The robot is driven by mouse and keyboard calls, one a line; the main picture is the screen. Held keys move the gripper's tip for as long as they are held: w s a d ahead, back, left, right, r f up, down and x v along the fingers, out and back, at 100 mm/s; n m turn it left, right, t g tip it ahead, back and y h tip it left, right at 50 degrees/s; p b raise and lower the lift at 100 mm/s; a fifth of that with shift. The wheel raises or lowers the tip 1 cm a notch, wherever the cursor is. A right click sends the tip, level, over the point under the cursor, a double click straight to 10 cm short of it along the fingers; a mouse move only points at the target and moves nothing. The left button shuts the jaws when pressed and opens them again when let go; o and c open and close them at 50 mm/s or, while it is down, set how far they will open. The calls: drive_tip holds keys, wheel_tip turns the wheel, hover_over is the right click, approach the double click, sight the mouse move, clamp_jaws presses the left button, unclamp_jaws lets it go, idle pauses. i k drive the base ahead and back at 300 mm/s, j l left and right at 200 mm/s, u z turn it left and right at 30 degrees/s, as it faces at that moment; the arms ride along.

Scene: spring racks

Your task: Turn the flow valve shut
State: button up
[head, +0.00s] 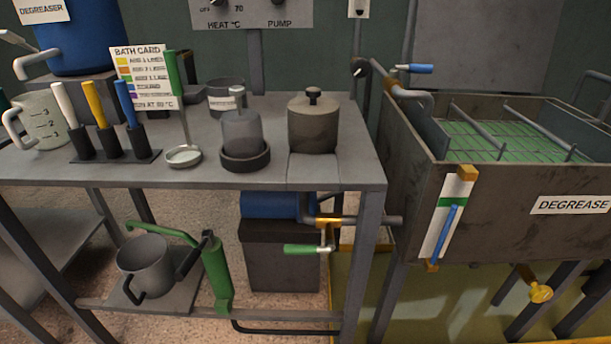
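No label in the head view says which valve is the flow valve. A brass valve (327,223) sits on the grey pipe below the table, beside a blue cylinder. Its green lever (303,249) hangs lower and points left, roughly in line with the pipe. A blue-handled lever (414,69) sits above the left end of the degrease tank, near a bent grey spout (410,95); it points right. A yellow knob (540,291) sits on a fitting under the tank. My gripper is not in view.
The table (235,178) carries a dark lidded pot (313,125), a jug, coloured handles in a rack, and a bath card. The degrease tank (500,205) stands right. Table legs (362,260), a green hand pump (216,272) and a grey pitcher (146,262) crowd the lower space.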

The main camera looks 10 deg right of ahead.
sight(360, 67)
drive_tip(key=i+j+u, duration=0.25)
drive_tip(key=i, duration=0.45)
drive_tip(key=i+j+u, duration=0.2)
drive_tip(key=i, duration=0.5)
